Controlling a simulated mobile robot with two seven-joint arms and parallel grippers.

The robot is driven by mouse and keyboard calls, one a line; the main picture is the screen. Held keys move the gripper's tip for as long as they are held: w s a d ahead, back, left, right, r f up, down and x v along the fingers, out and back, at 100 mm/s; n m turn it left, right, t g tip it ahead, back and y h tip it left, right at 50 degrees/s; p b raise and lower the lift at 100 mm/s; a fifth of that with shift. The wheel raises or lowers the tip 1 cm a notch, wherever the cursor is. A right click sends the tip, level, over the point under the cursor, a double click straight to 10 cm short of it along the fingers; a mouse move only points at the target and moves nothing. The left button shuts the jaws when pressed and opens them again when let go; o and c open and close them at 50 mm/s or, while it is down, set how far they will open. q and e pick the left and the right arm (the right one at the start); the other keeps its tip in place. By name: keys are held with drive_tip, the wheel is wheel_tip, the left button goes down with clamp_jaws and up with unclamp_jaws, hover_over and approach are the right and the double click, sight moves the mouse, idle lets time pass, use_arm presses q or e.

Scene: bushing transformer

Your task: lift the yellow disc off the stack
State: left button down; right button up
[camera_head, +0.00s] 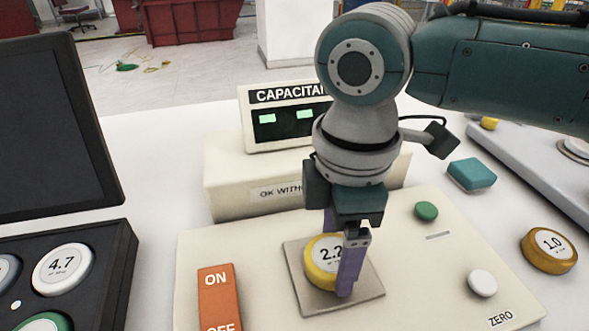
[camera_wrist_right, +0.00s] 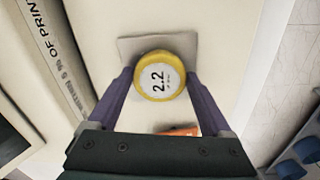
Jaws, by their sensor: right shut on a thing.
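A yellow disc (camera_head: 322,256) with a white face marked 2.2 is over the square metal plate (camera_head: 302,296) of the cream capacitance meter. My right gripper (camera_head: 343,272) reaches down from above with its purple fingers on either side of the disc. In the right wrist view the yellow disc (camera_wrist_right: 160,77) sits between the two fingertips (camera_wrist_right: 163,80), and both touch its rim. I cannot tell whether the disc rests on the plate or is just above it. No stack shows under it. My left gripper is not in view.
An orange ON/OFF switch (camera_head: 217,292) is left of the plate. A green button (camera_head: 426,211) and a white ZERO knob (camera_head: 482,283) are on the right. A yellow 1.0 disc (camera_head: 549,250) and a teal block (camera_head: 472,175) lie on the table. A black tray (camera_head: 122,270) holds discs at left.

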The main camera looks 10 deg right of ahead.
drive_tip(key=c, duration=0.4)
drive_tip(key=shift+r, duration=0.15)
